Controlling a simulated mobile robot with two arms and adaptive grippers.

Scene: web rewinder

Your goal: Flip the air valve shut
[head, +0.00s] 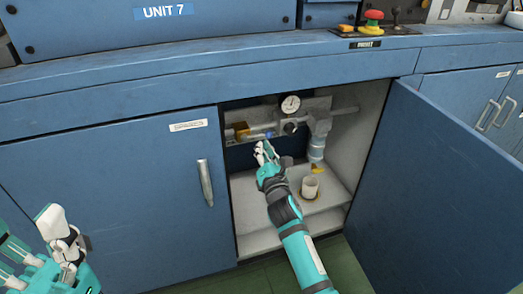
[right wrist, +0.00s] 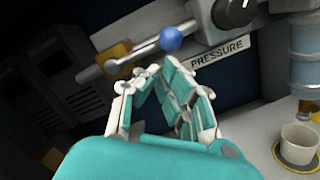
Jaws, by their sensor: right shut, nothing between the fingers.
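The air valve is a brass-coloured body (head: 241,130) on a grey pipe inside the open cabinet, with a lever ending in a blue ball knob (head: 268,134). In the right wrist view, the blue knob (right wrist: 171,39) is at the upper middle, and the lever looks roughly in line with the pipe. My right gripper (head: 264,150) is shut and empty, just below the knob in the picture. Its fingertips (right wrist: 150,74) appear apart from the knob, though the depth gap is hard to judge. My left gripper (head: 35,228) is at the lower left, open and away from the valve.
A pressure gauge (head: 290,104) and a dark regulator knob (head: 290,127) sit right of the valve. A filter bowl (head: 316,150) hangs over a white cup (head: 310,187). The open door (head: 430,190) bounds the right side; the closed left door (head: 110,190) bounds the left.

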